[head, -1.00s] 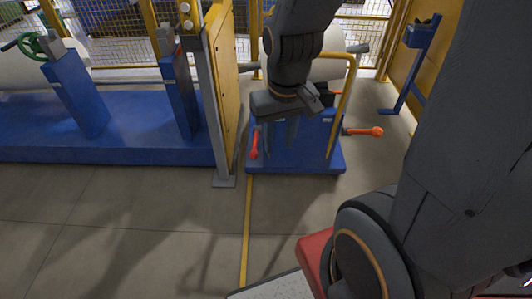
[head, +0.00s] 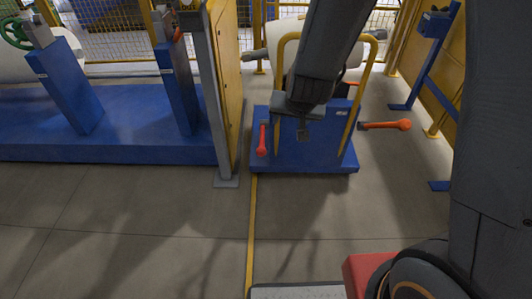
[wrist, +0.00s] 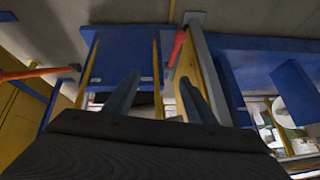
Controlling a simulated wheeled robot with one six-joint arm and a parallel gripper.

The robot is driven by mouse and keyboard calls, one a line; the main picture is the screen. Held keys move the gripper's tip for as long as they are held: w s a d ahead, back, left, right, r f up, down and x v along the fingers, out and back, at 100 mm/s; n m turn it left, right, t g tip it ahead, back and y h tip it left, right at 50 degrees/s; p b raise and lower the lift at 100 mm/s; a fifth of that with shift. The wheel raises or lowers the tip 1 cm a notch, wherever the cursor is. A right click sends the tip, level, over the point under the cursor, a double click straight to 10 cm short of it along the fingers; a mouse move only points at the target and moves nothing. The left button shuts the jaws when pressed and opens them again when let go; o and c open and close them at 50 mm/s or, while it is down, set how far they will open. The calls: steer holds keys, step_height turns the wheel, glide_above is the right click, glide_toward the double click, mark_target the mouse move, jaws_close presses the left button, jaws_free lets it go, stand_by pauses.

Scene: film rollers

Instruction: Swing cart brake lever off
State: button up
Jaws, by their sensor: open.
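The blue cart (head: 335,155) stands upright beyond the grey post and carries a white roll (head: 268,45) and yellow handle rails (head: 368,80). A red lever (head: 262,140) points down at its left side. An orange-red lever (head: 388,125) sticks out level from its right side. My gripper (head: 303,128) is in front of the cart, between the two levers; its fingers are mostly hidden there. In the wrist view, my gripper (wrist: 159,78) is open and empty, with the cart (wrist: 122,45) beyond. The red lever (wrist: 177,47) shows near the right finger, apparently not between the fingers.
A grey post (head: 212,110) with a yellow panel (head: 228,70) stands close left of the cart. A long blue roller stand (head: 110,145) fills the left. A blue pedestal (head: 430,65) stands at the right by a yellow fence. The floor before the cart is clear.

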steer(key=w+a+f+t+b, duration=0.2)
steer(key=w+a+f+b, duration=0.2)
steer(key=w+f, duration=0.3)
steer(key=m+t+h+b, duration=0.2)
steer(key=t+h+b, duration=0.1)
steer(key=b, duration=0.4)
glide_above(260, 155)
steer(key=d, duration=0.2)
step_height(260, 155, down, 10)
steer(key=f+t+b, duration=0.1)
steer(key=a+f+b, duration=0.1)
steer(key=f, duration=0.1)
steer(key=f+t+h+b, duration=0.1)
steer(key=f, duration=0.1)
steer(key=shift+w+a+t+b, duration=0.2)
steer(key=shift+w+t+b, duration=0.05)
steer(key=shift+t+b, duration=0.1)
steer(key=f+b, duration=0.1)
steer(key=s+f+t+h+b, duration=0.1)
steer(key=a+f+t+b, duration=0.1)
steer(key=shift+s+f+h, duration=0.15)
steer(key=shift+s+h, duration=0.1)
steer(key=shift+h, duration=0.05)
steer(key=shift+s+a+f+t+h+b, duration=0.15)
steer(key=shift+s+f+t+h+b, duration=0.15)
steer(key=shift+b, duration=0.25)
steer(key=shift+b+x, duration=0.45)
steer(key=shift+x, duration=3.4)
steer(key=shift+r, duration=0.1)
jaws_close()
